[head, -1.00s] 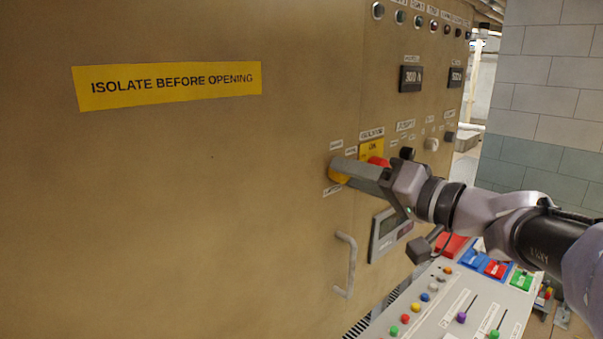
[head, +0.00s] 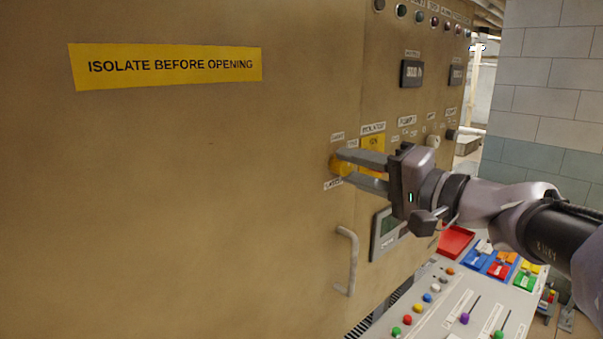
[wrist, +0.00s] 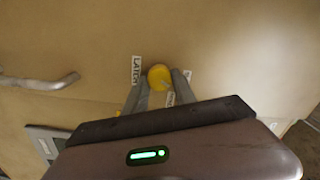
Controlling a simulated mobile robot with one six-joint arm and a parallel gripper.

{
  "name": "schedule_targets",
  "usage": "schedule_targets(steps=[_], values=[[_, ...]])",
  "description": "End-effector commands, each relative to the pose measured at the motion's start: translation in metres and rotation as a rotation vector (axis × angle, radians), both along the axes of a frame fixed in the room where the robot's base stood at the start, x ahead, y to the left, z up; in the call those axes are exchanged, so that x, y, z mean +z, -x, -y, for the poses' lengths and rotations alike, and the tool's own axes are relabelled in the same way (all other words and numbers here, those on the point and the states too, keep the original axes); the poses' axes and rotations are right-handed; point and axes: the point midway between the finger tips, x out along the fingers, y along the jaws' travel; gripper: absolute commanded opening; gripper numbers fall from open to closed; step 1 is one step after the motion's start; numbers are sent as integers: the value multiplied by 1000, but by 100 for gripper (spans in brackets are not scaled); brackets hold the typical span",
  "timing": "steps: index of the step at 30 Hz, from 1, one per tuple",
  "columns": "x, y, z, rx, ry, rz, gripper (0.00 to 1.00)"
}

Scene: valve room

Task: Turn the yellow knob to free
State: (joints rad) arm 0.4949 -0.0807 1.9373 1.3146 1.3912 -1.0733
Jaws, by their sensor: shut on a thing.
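The yellow knob (head: 336,163) sits on the tan panel, with small white labels around it. It also shows in the wrist view (wrist: 159,76) as a round yellow face between my fingertips. My gripper (head: 344,168) is shut on it, one finger above and one below in the head view. A label reading LATCH (wrist: 136,69) is left of the knob in the wrist view. The other labels are too small or partly covered to read. I cannot tell which label the knob points to.
The yellow isolator plate (head: 373,142) is just right of the knob, partly behind my gripper. A grey pull handle (head: 347,262) and a display (head: 386,234) are below. A sloped console (head: 430,305) with coloured buttons juts out at lower right.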

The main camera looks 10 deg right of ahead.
Motion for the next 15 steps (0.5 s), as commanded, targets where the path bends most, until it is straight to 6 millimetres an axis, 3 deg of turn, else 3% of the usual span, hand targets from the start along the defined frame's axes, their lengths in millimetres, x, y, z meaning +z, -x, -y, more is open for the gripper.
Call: schedule_targets(steps=[15], values=[[-1,0,0,0,-395,-288,0]])
